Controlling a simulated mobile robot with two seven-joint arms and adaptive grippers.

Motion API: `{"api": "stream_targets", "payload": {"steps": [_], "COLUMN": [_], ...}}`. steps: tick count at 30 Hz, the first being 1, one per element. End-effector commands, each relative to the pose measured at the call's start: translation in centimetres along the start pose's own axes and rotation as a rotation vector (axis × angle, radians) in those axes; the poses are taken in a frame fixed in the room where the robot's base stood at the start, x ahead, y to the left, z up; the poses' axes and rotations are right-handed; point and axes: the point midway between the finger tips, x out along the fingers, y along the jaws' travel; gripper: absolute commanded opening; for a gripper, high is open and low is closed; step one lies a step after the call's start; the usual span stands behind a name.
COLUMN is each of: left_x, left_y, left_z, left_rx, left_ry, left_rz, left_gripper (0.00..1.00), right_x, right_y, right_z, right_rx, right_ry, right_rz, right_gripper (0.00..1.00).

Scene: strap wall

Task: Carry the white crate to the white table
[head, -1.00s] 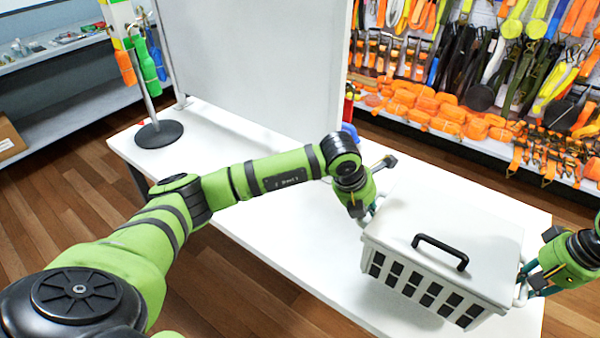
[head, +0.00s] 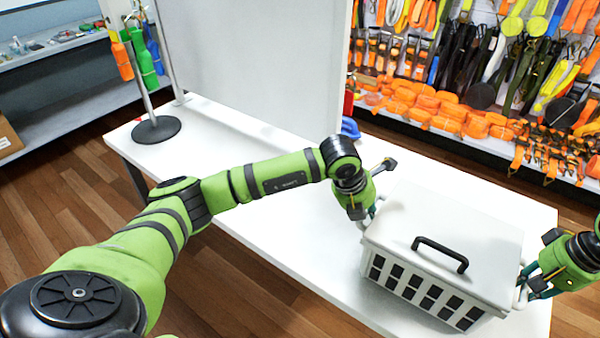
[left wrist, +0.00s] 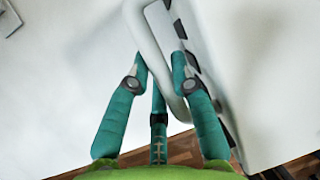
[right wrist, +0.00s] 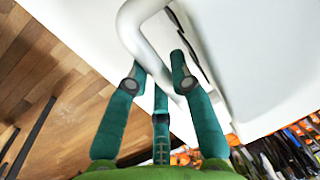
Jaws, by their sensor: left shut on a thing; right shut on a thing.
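The white crate (head: 400,212) has a closed lid with a black handle (head: 440,253) and dark slots along its side. It appears level over the right part of the white table (head: 285,245); whether it touches the top I cannot tell. My left gripper (head: 370,210) is shut on the crate's left side handle, a pale bar that also shows in the left wrist view (left wrist: 150,40). My right gripper (head: 526,284) is shut on the right side handle, seen in the right wrist view (right wrist: 131,32). The crate's underside is hidden.
A blue object (head: 349,129) lies by the panel. Strap shelves (head: 460,115) stand behind. The table's middle is clear.

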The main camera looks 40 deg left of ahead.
Motion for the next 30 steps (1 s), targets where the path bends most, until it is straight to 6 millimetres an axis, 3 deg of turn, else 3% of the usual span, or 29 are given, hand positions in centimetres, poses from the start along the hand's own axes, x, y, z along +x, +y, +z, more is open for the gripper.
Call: {"api": "stream_targets", "payload": {"steps": [6,7,8,9,20,30], "left_x": [1.5,1.3,1.2,1.2,1.0,-3.4], "left_y": [0.6,0.6,0.5,0.5,0.2,0.3], "left_z": [-0.5,-0.5,-0.5,-0.5,-0.5,-0.4], "left_rx": [-0.001,-0.001,-0.001,-0.001,0.001,0.001], "left_ry": [-0.003,0.000,0.000,0.000,-0.001,-0.004], "left_rz": [0.005,0.006,0.006,0.006,-0.001,0.002], "left_gripper": [0.00,0.31,0.43,0.47,0.47,0.47], "right_x": [1.6,1.4,1.3,1.3,1.3,1.3], "right_y": [0.6,0.6,0.6,0.5,0.2,0.1], "right_z": [-0.1,-0.1,-0.1,-0.1,0.0,0.0], "right_rx": [0.004,0.005,0.005,0.004,0.000,-0.002], "right_ry": [0.003,0.002,0.002,0.001,0.000,0.000], "right_rz": [0.004,0.005,0.005,0.005,0.000,-0.001], "right_gripper": [0.00,0.31,0.43,0.47,0.47,0.47]}}
